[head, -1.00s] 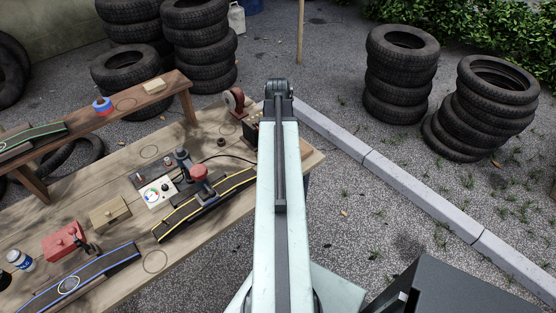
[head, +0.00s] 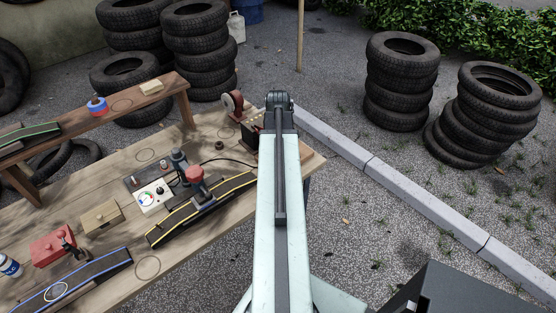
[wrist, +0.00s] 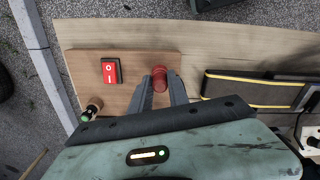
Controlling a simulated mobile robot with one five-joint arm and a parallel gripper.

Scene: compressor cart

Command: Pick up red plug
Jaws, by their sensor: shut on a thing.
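The red plug (wrist: 160,76) is a small, round, dark red piece over the light wooden board in the wrist view. My gripper (wrist: 162,84) has one finger on each side of it and is shut on it. I cannot tell whether the plug still touches the board. In the head view my arm hides both the gripper and the plug.
A red rocker switch (wrist: 111,71) and a green-ended knob (wrist: 91,110) are to the left of the plug. A black, yellow-edged ramp (wrist: 246,88) lies to its right. The bench (head: 112,160) holds several other items. Tyre stacks (head: 402,85) stand beyond the kerb.

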